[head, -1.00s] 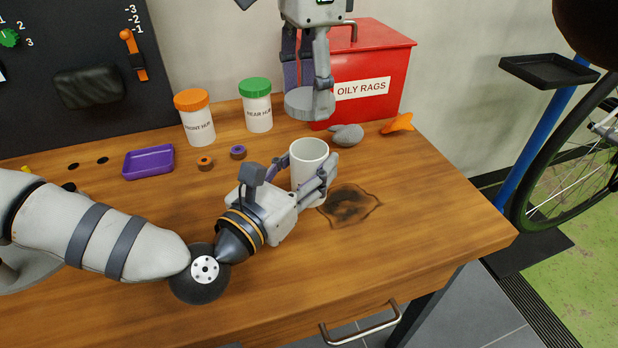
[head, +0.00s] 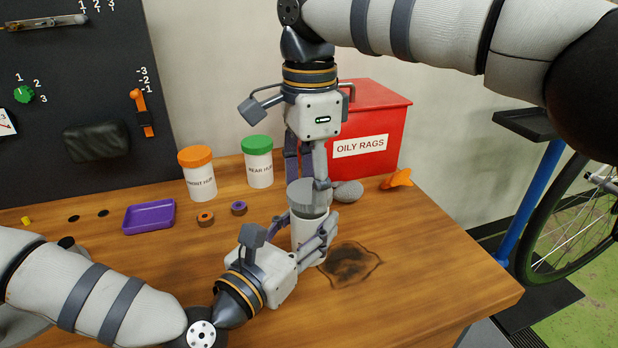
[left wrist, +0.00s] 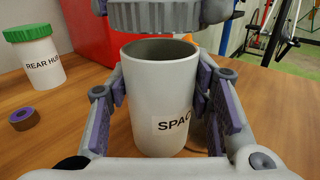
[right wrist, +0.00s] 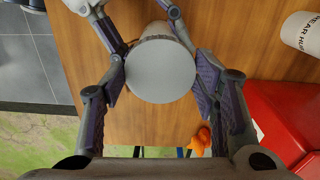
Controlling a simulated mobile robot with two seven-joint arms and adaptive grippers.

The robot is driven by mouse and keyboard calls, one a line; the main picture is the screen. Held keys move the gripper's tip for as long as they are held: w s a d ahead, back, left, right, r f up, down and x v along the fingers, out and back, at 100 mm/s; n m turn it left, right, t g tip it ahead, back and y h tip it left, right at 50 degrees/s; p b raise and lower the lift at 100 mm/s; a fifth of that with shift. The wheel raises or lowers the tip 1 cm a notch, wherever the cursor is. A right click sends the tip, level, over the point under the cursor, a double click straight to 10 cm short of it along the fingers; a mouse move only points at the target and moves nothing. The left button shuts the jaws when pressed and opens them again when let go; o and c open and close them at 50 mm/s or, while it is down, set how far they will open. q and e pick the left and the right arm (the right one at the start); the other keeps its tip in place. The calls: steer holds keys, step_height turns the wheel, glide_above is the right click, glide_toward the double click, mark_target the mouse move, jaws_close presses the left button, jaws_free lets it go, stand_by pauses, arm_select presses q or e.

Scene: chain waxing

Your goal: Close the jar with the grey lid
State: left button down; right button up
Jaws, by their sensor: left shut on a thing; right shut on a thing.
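The white jar (head: 308,232) stands upright on the workbench, and its label starting "SPAC" shows in the left wrist view (left wrist: 160,105). My left gripper (head: 312,238) is shut around the jar's sides, low at the bench. The grey lid (head: 308,196) is level above the jar's mouth; it also shows in the left wrist view (left wrist: 160,15) and from above in the right wrist view (right wrist: 160,70). My right gripper (head: 307,185) points down and is shut on the lid. The left wrist view shows a gap between lid and rim, with the jar's mouth open.
Behind stand a red OILY RAGS bin (head: 375,125), a green-lidded jar (head: 258,162) and an orange-lidded jar (head: 198,174). A grey stone-like lump (head: 348,191) and an orange item (head: 397,179) lie to the right. A purple tray (head: 149,216) lies left.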

steer(key=shift+f, duration=0.8)
steer(key=shift+f, duration=0.6)
steer(key=shift+f, duration=0.25)
steer(key=shift+c, duration=1.3)
steer(key=shift+f, duration=0.1)
steer(key=shift+d, duration=0.1)
steer(key=shift+s+r+y, duration=0.1)
steer(key=shift+r+y, duration=0.2)
steer(key=shift+r, duration=0.15)
steer(key=shift+r+t, duration=0.25)
steer(key=shift+t, duration=0.05)
